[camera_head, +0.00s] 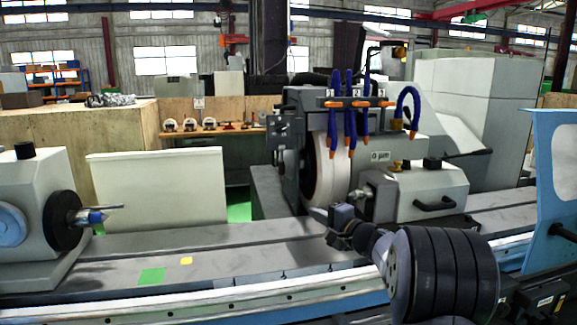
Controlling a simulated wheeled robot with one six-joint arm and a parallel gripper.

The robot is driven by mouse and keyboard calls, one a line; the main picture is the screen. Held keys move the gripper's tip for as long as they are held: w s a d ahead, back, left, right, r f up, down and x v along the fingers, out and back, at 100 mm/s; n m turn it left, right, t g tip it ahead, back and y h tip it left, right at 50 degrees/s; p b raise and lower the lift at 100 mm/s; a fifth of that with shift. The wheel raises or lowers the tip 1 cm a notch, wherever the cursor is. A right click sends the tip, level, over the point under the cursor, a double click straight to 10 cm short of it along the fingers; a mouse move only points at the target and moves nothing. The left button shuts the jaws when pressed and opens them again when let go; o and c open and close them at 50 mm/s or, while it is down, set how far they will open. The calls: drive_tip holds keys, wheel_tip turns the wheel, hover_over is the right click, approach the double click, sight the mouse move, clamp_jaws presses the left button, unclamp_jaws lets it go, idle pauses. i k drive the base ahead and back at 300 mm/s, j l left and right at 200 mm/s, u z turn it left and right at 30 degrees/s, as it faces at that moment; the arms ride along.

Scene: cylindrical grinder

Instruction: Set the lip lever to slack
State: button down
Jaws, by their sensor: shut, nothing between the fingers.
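I cannot pick out the lip lever with certainty. A row of blue coolant hoses with orange nozzles and fittings (360,103) hangs over the grinding wheel (326,172). My gripper (318,214) is small and dark in this view, at the lower front of the wheel, beside the wheel housing. Its fingers are shut with nothing visible in them. I cannot tell whether it touches anything. My arm hides part of the machine bed behind and below it.
The workhead with its blue-tipped centre (96,217) stands at the left on the grey bed (215,250). A grey housing with a black handle (435,203) is right of the wheel. A blue panel (553,170) stands at the far right.

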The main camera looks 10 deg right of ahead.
sight(282, 160)
drive_tip(key=i+l, duration=0.25)
drive_tip(key=i, duration=0.2)
drive_tip(key=i+l, duration=0.25)
drive_tip(key=i, duration=0.15)
